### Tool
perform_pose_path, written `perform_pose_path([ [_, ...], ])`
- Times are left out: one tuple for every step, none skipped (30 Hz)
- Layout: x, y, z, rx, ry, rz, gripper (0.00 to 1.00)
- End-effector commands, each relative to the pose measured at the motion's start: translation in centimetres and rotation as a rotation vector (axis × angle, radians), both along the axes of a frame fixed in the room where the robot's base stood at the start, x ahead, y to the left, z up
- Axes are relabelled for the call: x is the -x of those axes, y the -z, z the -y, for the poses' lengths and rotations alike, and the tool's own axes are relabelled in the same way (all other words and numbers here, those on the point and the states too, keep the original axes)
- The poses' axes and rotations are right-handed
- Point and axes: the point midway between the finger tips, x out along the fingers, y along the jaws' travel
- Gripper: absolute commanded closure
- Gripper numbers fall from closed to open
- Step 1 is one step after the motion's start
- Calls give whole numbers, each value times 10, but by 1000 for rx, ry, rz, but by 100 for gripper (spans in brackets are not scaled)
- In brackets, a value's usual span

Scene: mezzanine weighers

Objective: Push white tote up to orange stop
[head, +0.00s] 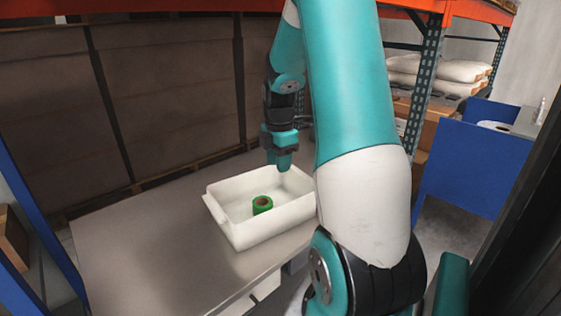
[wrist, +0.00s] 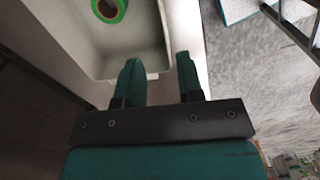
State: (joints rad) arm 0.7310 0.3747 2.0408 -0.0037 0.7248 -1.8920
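The white tote (head: 262,235) is an open-topped box standing on the grey table. A green ring-shaped roll (head: 262,205) lies inside it. My gripper (head: 284,166) points down at the tote's far end, overlapping its far wall in the head view. In the wrist view my gripper (wrist: 158,63) has its two teal fingers apart with nothing clearly held between them. There the tote (wrist: 150,30) and the green roll (wrist: 108,8) show beyond the fingers, with a corner close to them. I cannot tell whether the fingers touch the tote. I see no orange stop in either view.
The grey table (head: 135,255) is bare left of and in front of the tote. Large brown boxes (head: 60,100) stand behind it. Orange-beamed racking (head: 200,5) stands at the back, and a blue panelled unit (head: 465,170) is at the right.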

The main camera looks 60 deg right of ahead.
Motion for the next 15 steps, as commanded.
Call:
perform_pose_path([
  [2,1,4,1,-5,-4,66],
  [2,2,5,1,-7,-4,66],
  [2,2,5,2,-10,-4,66],
  [2,2,5,2,-11,-4,66],
  [2,2,5,2,-11,-4,66],
  [2,2,5,2,-11,-4,66],
  [2,2,5,2,-11,-4,66],
  [2,2,4,2,-11,-4,66],
  [2,1,4,2,-10,-4,66],
  [2,2,4,2,-10,-4,66],
  [2,2,4,1,-10,-4,66],
  [2,3,4,1,-10,-4,66],
  [2,5,4,1,-10,-4,66],
  [2,6,4,1,-10,-4,66],
  [2,10,4,0,-10,-5,66],
])
